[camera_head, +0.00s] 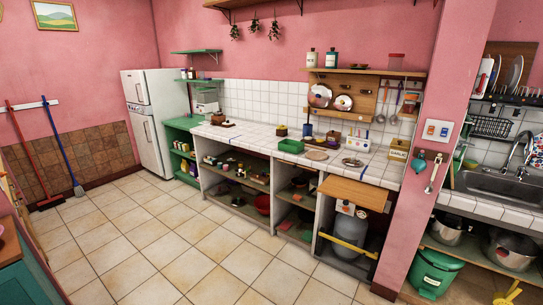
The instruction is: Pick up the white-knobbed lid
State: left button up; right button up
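Two round, shiny lid-like discs, a larger one (319,95) and a smaller one (343,102), are on the wooden wall board above the tiled counter. Two metal pots, one on the left (447,231) and one on the right (513,251), stand on the open shelf under the sink at the lower right. Neither of my grippers shows in the head view.
The tiled floor (180,235) in front is clear. A pink pillar (418,190) separates the counter (285,158) from the sink (488,182). A gas cylinder (350,237) stands under the counter. A green bucket (433,272) sits low at the right. A white fridge (150,118) stands at the back left.

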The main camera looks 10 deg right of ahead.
aim_at(352, 161)
jog(key=i, duration=3.9)
jog(key=z, duration=2.8)
